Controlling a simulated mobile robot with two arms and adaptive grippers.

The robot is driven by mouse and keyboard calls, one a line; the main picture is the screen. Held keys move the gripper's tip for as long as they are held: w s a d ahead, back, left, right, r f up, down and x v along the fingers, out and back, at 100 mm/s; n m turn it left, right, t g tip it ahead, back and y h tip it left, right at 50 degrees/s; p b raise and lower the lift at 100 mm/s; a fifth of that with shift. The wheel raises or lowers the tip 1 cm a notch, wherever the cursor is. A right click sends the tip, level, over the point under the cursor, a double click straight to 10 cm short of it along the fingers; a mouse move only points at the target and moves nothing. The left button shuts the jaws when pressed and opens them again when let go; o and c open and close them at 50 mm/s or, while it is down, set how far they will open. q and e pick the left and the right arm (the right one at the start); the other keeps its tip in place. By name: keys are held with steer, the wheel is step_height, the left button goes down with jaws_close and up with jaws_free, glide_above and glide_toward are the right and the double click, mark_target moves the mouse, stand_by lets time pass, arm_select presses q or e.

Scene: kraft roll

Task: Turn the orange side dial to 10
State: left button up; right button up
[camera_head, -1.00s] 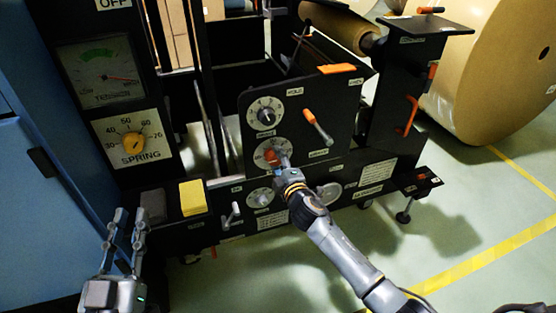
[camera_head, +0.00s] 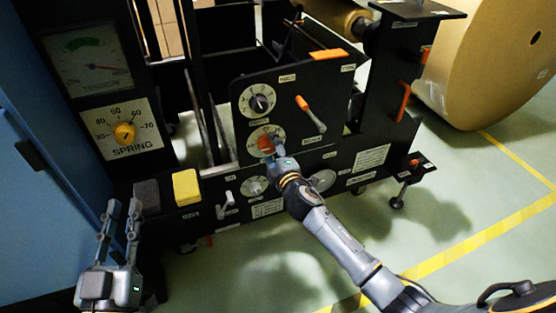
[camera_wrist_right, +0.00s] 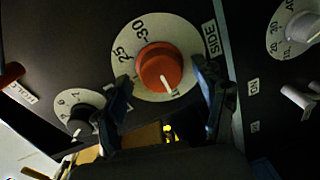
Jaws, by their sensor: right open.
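The orange side dial (camera_head: 265,143) sits on a white numbered plate on the black machine panel. In the right wrist view the orange knob (camera_wrist_right: 160,68) shows 25 and 30 at its upper left and the word SIDE at its right. Its white pointer line faces the lower right, toward a mark partly hidden at the plate's bottom edge. My right gripper (camera_head: 276,148) is at the dial; in the wrist view its open fingers (camera_wrist_right: 163,92) stand on either side of the plate's lower part. I cannot tell whether they touch the knob. My left gripper (camera_head: 124,208) is open and empty at the lower left.
A black-pointer dial (camera_head: 258,101) is above the side dial, with an orange-handled lever (camera_head: 310,113) to its right. A grey dial (camera_head: 253,187) is below. A yellow block (camera_head: 186,187) sits on a ledge at left. A large kraft roll (camera_head: 490,65) stands at right.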

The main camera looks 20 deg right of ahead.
steer(key=s+r, duration=0.1)
steer(key=s, duration=0.9)
steer(key=shift+s+d, duration=0.2)
steer(key=shift+s, duration=0.2)
steer(key=shift+r, duration=0.1)
